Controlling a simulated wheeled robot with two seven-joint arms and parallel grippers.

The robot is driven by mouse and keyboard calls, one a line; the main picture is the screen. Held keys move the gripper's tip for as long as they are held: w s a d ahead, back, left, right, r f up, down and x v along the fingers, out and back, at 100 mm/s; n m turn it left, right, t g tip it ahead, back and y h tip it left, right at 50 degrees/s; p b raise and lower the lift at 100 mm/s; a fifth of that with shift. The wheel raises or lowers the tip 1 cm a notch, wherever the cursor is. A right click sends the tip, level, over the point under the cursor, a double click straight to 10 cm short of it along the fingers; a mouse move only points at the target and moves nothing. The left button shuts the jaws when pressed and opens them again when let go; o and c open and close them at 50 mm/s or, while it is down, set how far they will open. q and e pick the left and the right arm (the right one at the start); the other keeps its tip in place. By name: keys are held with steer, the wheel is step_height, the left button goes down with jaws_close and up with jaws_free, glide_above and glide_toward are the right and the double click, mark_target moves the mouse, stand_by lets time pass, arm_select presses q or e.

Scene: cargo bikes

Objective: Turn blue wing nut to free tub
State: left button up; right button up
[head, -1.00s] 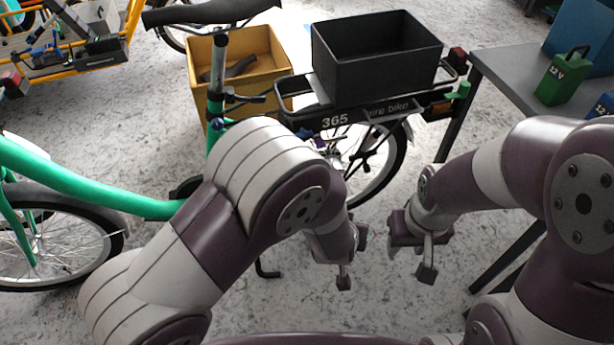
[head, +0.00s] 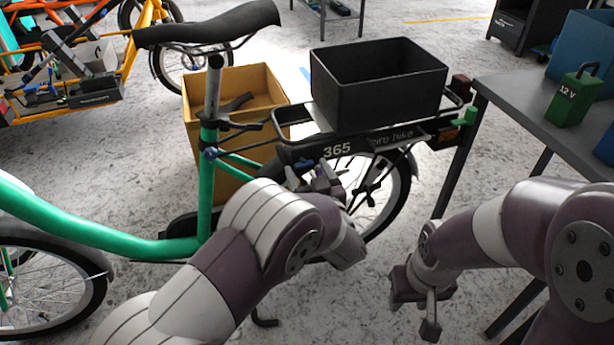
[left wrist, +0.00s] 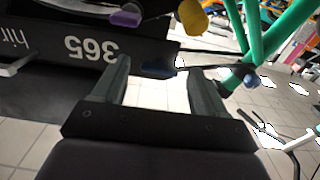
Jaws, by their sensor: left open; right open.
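The black tub (head: 385,103) sits upright on the rear rack of the green bike. My left gripper (head: 322,178) is at the side of the rack, just below the "365" panel. In the left wrist view the open fingers (left wrist: 155,82) point at the rack's underside, and a small dark blue part (left wrist: 160,69), apparently the blue wing nut, shows between the fingertips. I cannot tell whether they touch it. A purple knob (left wrist: 125,18) and a yellow knob (left wrist: 192,17) are close by. My right gripper (head: 421,300) is open and empty, low in front of the rear wheel.
The green frame (head: 204,195) and saddle (head: 208,24) are left of the rack. A tan box (head: 262,83) stands behind the bike. A grey table (head: 520,95) with a green 12 V battery (head: 571,98) is at right.

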arm_select(q)
steer(key=shift+w+a, duration=0.15)
steer(key=shift+w, duration=0.35)
steer(key=shift+r, duration=0.1)
steer(key=c, duration=1.1)
steer(key=shift+o, duration=0.2)
